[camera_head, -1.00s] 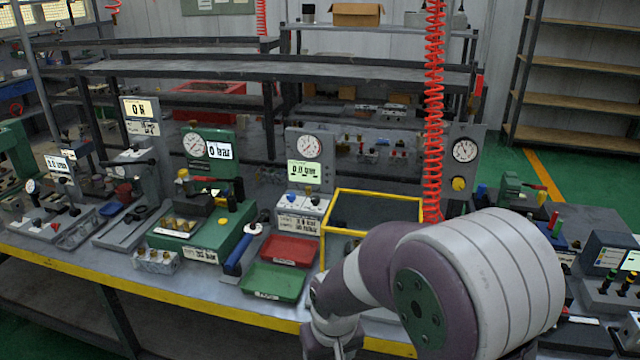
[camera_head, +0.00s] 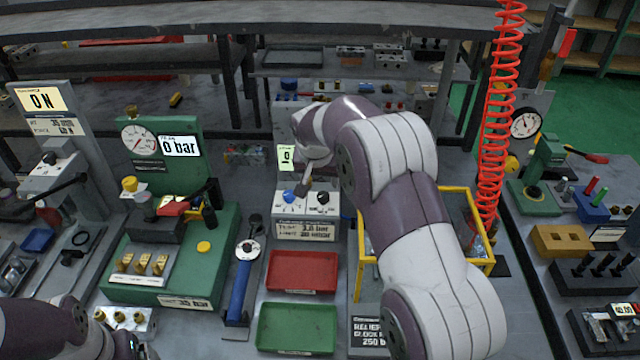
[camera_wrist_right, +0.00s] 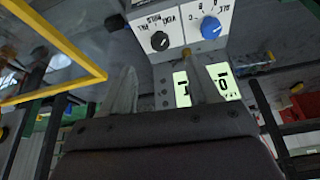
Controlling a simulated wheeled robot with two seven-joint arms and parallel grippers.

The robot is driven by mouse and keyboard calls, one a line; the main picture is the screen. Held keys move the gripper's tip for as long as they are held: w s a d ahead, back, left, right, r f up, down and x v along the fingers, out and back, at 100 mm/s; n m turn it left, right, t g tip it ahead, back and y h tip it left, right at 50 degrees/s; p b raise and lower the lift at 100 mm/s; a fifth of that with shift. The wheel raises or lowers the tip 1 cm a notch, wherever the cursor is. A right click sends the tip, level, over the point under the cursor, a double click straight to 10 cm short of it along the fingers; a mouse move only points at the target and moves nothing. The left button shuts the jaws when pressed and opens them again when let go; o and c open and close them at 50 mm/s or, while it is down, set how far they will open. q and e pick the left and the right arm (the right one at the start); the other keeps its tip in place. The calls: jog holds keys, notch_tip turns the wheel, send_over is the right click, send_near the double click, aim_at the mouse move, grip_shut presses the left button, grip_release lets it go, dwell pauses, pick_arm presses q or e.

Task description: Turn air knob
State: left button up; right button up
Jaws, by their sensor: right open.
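A white box with a blue knob (camera_head: 289,195) and a black knob (camera_head: 322,198) stands mid-bench behind the red tray. In the right wrist view the box shows upside down, with the blue knob (camera_wrist_right: 210,27) and the black knob (camera_wrist_right: 159,41) beyond my fingertips. The lettering beside the knobs is too small to read surely. My right gripper (camera_head: 306,184) is just above and behind the box, apart from both knobs. Its two fingers (camera_wrist_right: 160,82) are open with nothing between them.
A red tray (camera_head: 302,257) and a green tray (camera_head: 297,308) lie in front of the box. A yellow frame (camera_head: 484,261) stands right of it, partly behind my right arm. A red coiled hose (camera_head: 503,100) hangs at right. A blue-handled tool (camera_head: 240,290) lies left.

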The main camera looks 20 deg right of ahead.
aim_at(323, 195)
jog(key=x, duration=0.6)
jog(key=p+x, duration=0.1)
jog(key=x, duration=0.2)
jog(key=shift+w+d+r, duration=0.1)
jog(key=shift+w+d, duration=0.1)
jog(key=shift+w, duration=0.05)
jog(key=shift+f, duration=0.25)
jog(key=shift+d+f, duration=0.1)
jog(key=shift+f, duration=0.1)
jog(key=shift+w, duration=0.1)
jog(key=c, duration=1)
